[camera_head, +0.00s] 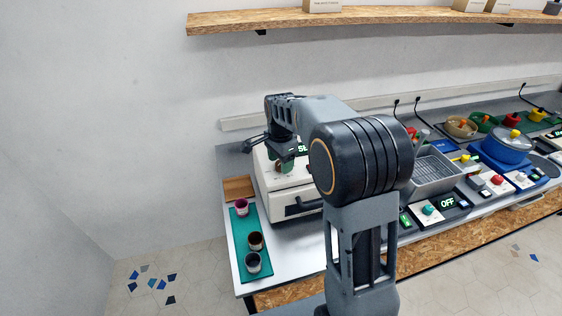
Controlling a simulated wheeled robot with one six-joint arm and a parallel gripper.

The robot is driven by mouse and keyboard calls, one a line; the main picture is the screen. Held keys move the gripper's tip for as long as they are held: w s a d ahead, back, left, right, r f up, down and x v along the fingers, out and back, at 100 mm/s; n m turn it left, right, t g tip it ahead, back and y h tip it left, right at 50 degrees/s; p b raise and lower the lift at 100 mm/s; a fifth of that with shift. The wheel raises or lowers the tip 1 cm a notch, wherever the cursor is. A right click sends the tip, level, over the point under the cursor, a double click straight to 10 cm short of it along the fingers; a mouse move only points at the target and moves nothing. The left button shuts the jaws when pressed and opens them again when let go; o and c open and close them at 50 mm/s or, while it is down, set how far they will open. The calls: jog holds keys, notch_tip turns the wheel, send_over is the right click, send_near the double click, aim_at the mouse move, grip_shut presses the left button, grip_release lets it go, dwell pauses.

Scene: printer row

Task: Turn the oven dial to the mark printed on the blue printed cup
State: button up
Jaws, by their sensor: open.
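The white oven (276,203) stands at the left end of the counter, with a dark handle on its front. A green-lit display (303,148) shows on its upper part, partly covered by my arm. My gripper (283,168) is open over the oven's top, pointing down by a small reddish-brown dial (285,168); contact cannot be told. Three cups stand on a teal mat (240,236): a magenta one (241,208), a dark brownish one (255,241) and a dark grey-blue one (252,263). Which is the blue printed cup is unclear; no printed mark is readable.
My arm hides the counter right of the oven. Beyond it are a grey wire-basket appliance (436,172), a blue pot (508,147) and control boxes with coloured knobs. A wooden shelf (380,16) runs along the wall above.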

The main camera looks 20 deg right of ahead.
jog(key=shift+f, duration=0.45)
jog(key=shift+c, duration=0.4)
jog(key=c, duration=0.8)
jog(key=shift+n, duration=1.9)
jog(key=shift+c, duration=0.2)
jog(key=o, duration=0.9)
jog(key=shift+r, duration=0.1)
notch_tip(320, 180, up, 14)
jog(key=shift+f+b, duration=0.15)
jog(key=shift+b, duration=0.2)
